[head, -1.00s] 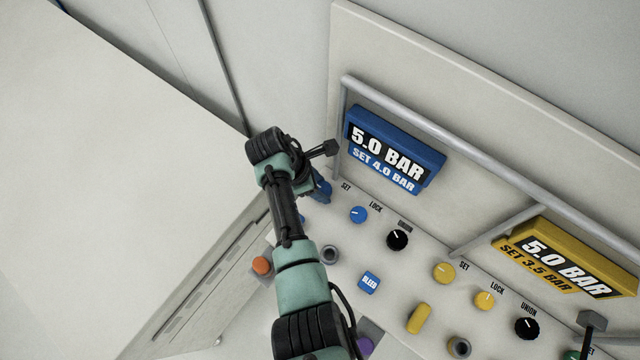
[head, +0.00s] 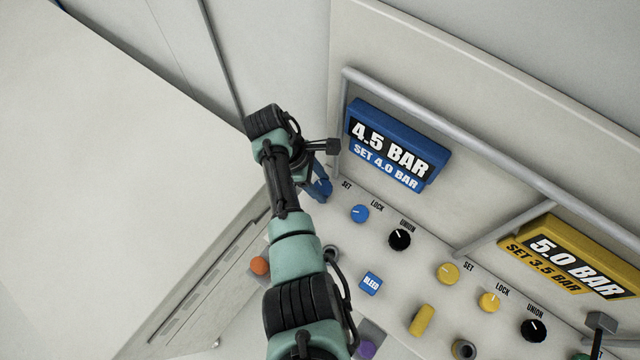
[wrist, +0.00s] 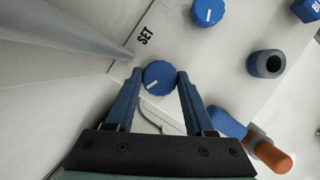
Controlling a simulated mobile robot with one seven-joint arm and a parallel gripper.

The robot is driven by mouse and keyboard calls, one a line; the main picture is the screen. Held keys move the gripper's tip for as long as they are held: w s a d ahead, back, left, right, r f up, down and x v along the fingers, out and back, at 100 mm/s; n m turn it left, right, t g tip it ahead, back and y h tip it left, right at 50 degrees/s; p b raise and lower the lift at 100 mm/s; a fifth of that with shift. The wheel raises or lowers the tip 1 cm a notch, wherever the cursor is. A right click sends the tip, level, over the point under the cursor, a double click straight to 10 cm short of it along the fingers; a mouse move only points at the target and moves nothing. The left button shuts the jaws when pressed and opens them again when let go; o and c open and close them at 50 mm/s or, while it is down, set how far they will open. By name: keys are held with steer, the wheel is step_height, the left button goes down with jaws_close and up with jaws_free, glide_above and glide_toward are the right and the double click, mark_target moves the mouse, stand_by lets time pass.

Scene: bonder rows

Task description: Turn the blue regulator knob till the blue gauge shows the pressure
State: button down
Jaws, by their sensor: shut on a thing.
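The blue regulator knob (wrist: 159,78) sits beside the SET label in the wrist view, its white mark pointing toward the lower left. My gripper (wrist: 157,82) is shut on this knob, one blue finger on each side. In the head view the knob (head: 322,186) is partly hidden by my gripper and wrist. The blue gauge (head: 392,150) reads 4.5 BAR, with SET 4.0 BAR below it.
A blue LOCK knob (head: 359,213), a black UNION knob (head: 399,239) and a blue BLEED button (head: 370,283) are nearby. A grey rail (head: 450,140) runs along the panel. The yellow gauge (head: 570,258) reads 5.0 BAR.

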steer(key=shift+m+g+b, duration=0.5)
steer(key=shift+m+b, duration=0.15)
steer(key=shift+m, duration=0.65)
steer(key=shift+c, duration=1.3)
jaws_free()
steer(key=v, duration=1.3)
steer(key=shift+w+d+p, duration=0.2)
steer(key=shift+d+p, duration=0.05)
steer(key=shift+p, duration=0.1)
